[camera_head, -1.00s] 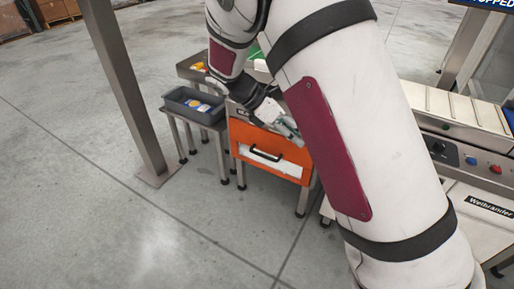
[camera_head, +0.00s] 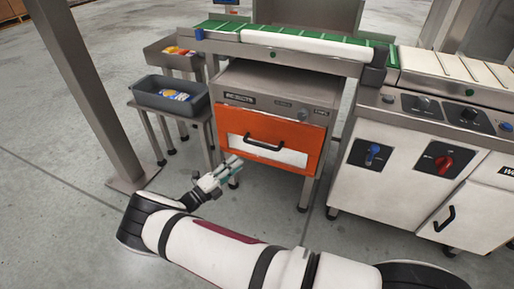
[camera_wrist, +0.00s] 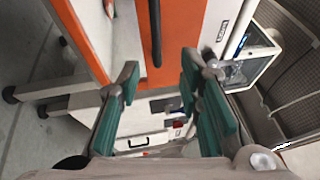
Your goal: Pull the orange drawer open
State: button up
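The orange drawer (camera_head: 229,131) is the front of a grey metal cabinet, with a white panel and a black bar handle (camera_head: 264,146). Its front looks flush with the cabinet. My gripper (camera_head: 229,168) is in front of the drawer, low and left of the handle in the head view. In the wrist view my gripper (camera_wrist: 161,72) is open, its green-padded fingers apart and empty. The handle (camera_wrist: 155,32) shows ahead, in line with the gap between the fingertips. The drawer front (camera_wrist: 183,30) fills the upper part of that view. I cannot tell whether a finger touches it.
A dark grey bin (camera_head: 170,104) with small packets stands on a stand left of the cabinet. A green conveyor (camera_head: 302,46) runs behind and above. A white weigher cabinet (camera_head: 387,190) stands to the right. A steel post (camera_head: 85,90) stands at left. Floor in front is open.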

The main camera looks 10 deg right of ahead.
aim_at(260, 144)
jog(key=shift+n, duration=0.3)
jog(key=b+x, duration=0.1)
jog(key=x, duration=0.8)
jog(key=b+x, duration=0.1)
jog(key=x, duration=0.3)
jog(key=shift+w+f+b, duration=0.3)
jog(key=shift+w+b, duration=0.05)
jog(key=shift+w, duration=0.1)
grip_shut()
